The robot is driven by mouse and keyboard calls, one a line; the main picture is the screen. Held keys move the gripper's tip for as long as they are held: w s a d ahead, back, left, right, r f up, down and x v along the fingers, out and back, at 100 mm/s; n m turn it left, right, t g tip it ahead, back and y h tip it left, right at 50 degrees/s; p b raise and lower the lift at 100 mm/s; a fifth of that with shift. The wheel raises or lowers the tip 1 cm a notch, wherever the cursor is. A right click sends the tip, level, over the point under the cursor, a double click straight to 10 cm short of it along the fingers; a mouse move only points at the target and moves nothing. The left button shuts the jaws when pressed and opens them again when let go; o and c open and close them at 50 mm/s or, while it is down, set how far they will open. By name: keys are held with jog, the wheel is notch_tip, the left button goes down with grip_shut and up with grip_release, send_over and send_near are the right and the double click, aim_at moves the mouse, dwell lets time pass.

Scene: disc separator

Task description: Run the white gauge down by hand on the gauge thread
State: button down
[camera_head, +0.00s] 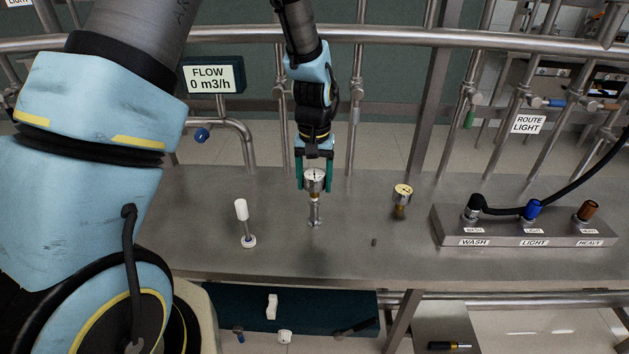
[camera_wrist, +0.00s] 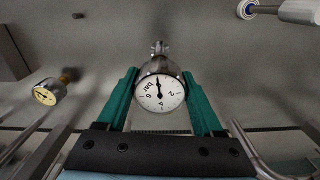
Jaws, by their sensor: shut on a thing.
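The white gauge (camera_head: 314,177) has a round white dial in a steel case. My gripper (camera_head: 314,180) is shut on it, one green finger on each side of the case. The gauge stands over the gauge thread (camera_head: 315,215), a short steel stub on the bench, and looks upright and in line with it. I cannot tell how far the threads are engaged. In the wrist view the white gauge (camera_wrist: 160,92) sits between the green fingers (camera_wrist: 161,100), its dial towards the camera, with part of the steel fitting showing behind it.
A yellowish-dial gauge (camera_head: 403,193) stands on the bench to the right. A white-topped post (camera_head: 243,220) stands to the left. A small dark piece (camera_head: 374,242) lies near the front. The WASH, LIGHT, HEAVY manifold (camera_head: 520,227) is at the right; pipe rails run behind.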

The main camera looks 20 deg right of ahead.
jog(key=shift+m, duration=1.6)
jog(key=m+p, duration=0.1)
jog(key=m, duration=0.2)
jog(key=shift+w, duration=0.1)
jog(key=shift+r+m+p, duration=0.1)
jog(key=shift+m+p, duration=0.2)
jog(key=shift+m, duration=1.4)
